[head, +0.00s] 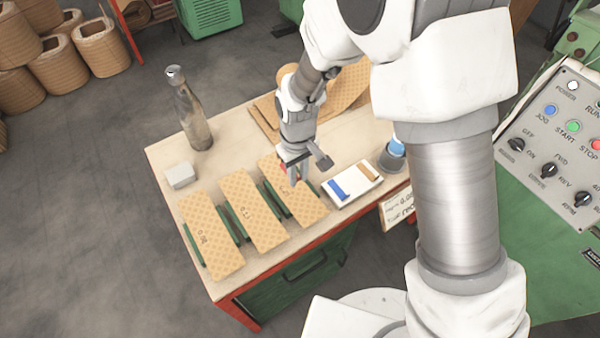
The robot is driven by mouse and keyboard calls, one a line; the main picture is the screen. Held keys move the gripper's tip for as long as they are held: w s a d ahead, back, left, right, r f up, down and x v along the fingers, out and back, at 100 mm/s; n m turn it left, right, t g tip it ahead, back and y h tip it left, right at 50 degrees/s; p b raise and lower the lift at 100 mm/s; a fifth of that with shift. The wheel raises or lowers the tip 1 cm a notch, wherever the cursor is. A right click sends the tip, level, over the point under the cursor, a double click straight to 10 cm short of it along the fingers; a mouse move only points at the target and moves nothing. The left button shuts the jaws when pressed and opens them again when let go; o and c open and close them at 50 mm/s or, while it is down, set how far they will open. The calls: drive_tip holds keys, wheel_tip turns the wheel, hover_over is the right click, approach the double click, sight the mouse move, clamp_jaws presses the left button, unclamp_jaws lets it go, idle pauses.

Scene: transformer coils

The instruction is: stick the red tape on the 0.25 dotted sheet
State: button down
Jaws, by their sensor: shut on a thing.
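Three tan dotted sheets lie side by side on the workbench. The left sheet (212,237) and middle sheet (253,212) carry small printed numbers that are hard to read. The right sheet (308,206) is partly hidden by my gripper, and its number cannot be read, so I cannot tell for sure which is the 0.25 sheet. My gripper (294,180) is over the upper part of the right sheet, shut on the red tape. A small bit of the red tape (283,168) shows beside the fingers; the rest is hidden. I cannot tell whether the tape touches the sheet.
A white card (352,184) with blue and brown strips lies right of the sheets. Dark green bars (233,224) show between the sheets. A bottle (190,110), a pale block (181,176) and a blue-topped container (394,154) stand on the workbench (232,140). A control panel (560,150) is at right.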

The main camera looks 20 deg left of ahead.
sight(298, 197)
drive_tip(key=shift+f+b, duration=2.1)
drive_tip(key=shift+f, duration=1.05)
drive_tip(key=shift+f, duration=0.15)
drive_tip(key=shift+c, duration=0.2)
unclamp_jaws()
drive_tip(key=shift+r+p, duration=1.6)
drive_tip(key=shift+r, duration=0.95)
